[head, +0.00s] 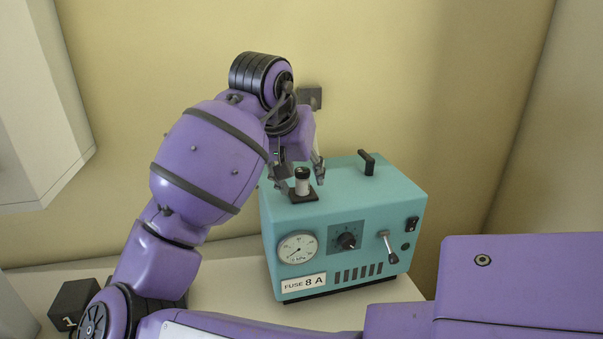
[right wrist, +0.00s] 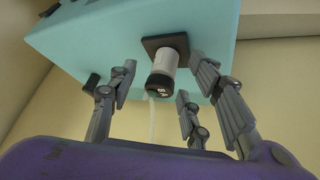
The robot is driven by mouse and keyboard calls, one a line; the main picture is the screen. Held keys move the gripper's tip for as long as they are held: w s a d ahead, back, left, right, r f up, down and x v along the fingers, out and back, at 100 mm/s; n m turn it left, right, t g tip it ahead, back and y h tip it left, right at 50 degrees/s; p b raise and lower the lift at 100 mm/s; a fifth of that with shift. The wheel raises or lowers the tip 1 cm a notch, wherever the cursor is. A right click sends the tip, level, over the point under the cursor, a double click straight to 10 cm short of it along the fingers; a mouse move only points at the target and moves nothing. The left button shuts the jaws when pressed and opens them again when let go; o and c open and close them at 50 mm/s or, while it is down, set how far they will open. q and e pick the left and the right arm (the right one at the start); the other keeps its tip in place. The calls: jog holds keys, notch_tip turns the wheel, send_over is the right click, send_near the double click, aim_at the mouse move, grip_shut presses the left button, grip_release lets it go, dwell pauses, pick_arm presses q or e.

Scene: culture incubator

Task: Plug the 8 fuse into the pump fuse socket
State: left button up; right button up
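The 8 fuse (head: 302,186) is a white cylinder with a black cap. It stands upright in the black square fuse socket (head: 295,197) on top of the teal pump (head: 345,200), whose front label reads "FUSE 8 A". In the right wrist view the fuse (right wrist: 163,76) shows an 8 on its cap, and its base meets the socket plate (right wrist: 165,43). My right gripper (head: 300,178) is above the pump, with its open fingers on either side of the fuse. The right wrist view shows gaps between fingers and fuse. How deep the fuse sits is hidden. My left gripper is not in view.
The pump has a black top handle (head: 367,162), and a gauge (head: 297,247), knob and lever on its front. A dark block marked 1 (head: 74,303) is at the lower left. A pale cabinet (head: 35,110) is at the left. The wall is close behind the pump.

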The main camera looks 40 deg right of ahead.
jog(key=v, duration=1.2)
dwell(0.5)
